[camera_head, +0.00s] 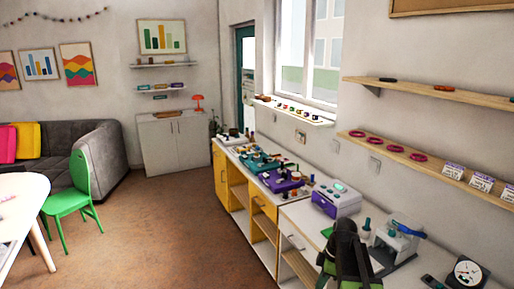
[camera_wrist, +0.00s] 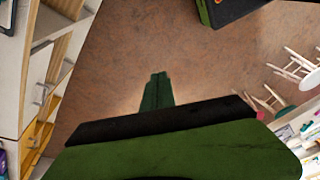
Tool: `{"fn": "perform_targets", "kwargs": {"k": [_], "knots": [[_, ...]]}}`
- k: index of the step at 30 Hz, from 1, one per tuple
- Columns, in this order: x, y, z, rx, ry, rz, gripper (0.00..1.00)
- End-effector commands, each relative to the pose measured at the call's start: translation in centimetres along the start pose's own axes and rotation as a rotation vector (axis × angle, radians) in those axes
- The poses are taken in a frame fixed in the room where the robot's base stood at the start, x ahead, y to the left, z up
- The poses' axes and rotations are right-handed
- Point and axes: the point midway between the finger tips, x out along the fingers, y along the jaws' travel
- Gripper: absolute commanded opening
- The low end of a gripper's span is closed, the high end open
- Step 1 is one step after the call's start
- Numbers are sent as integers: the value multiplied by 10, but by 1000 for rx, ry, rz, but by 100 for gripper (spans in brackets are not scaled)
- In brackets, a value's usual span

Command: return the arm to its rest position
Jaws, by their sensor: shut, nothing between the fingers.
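My arm (camera_head: 347,255) shows in dark green and black at the lower right of the head view, in front of the counter's near end. My gripper (camera_wrist: 157,80) shows in the wrist view as a narrow dark green pair of fingers, pressed together and empty. It points out over bare brown floor (camera_wrist: 190,50). The fingertips cannot be made out in the head view.
A long counter (camera_head: 291,213) with open shelves and yellow fronts runs along the right wall, carrying several devices. A purple-white machine (camera_head: 336,198) stands near my arm. A green chair (camera_head: 75,190) and white table (camera_head: 22,190) stand left. The middle floor is clear.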

Motion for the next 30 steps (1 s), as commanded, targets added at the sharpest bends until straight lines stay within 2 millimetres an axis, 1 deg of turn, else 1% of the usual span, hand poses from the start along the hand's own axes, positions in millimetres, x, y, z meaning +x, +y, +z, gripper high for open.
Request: {"fn": "perform_targets", "kwargs": {"k": [1, 3, 4, 6, 8, 9, 12, 15, 18, 21, 30], "knots": [[11, -29, -33, 48, -33, -4, 0], [23, -59, -64, 187, -82, 10, 0], [26, -69, -72, 254, -98, 21, 0], [31, -88, -80, 428, -129, 54, 0], [32, -99, -78, 595, -146, 89, 0], [31, -102, -71, 713, -152, 114, 0], [29, -106, -61, 974, -154, 168, 0], [28, -102, -58, 1167, -144, 204, 0], [28, -101, -57, 1270, -132, 214, 0], [28, -101, -57, 1297, -129, 216, 0], [28, -101, -57, 1294, -129, 215, 0]]}}
